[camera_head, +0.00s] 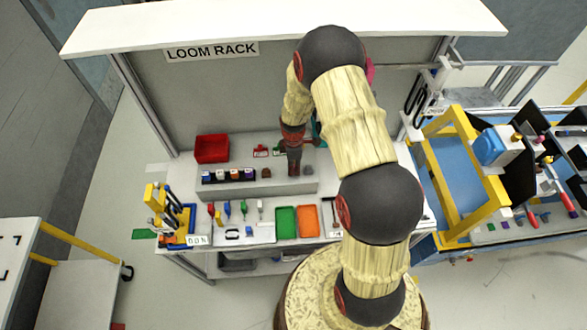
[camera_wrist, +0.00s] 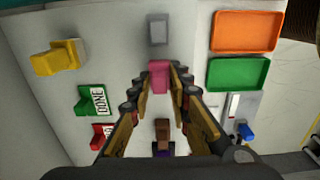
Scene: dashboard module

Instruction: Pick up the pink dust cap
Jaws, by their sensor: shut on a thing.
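The pink dust cap (camera_wrist: 159,80) is a small pink block seen between the fingertips of my gripper (camera_wrist: 160,70) in the wrist view. Both fingers close in on its sides and hold it. In the head view my gripper (camera_head: 294,160) points down over the raised grey shelf of the loom rack. The pink cap cannot be made out there. Whether the cap still touches the surface beneath is hard to tell.
A grey block (camera_wrist: 157,28) lies beyond the cap. A yellow block (camera_wrist: 58,58) and a green holder with a DONE tag (camera_wrist: 94,102) are to the left. Green (camera_wrist: 238,73) and orange (camera_wrist: 247,31) trays are to the right. A red bin (camera_head: 211,149) stands on the rack.

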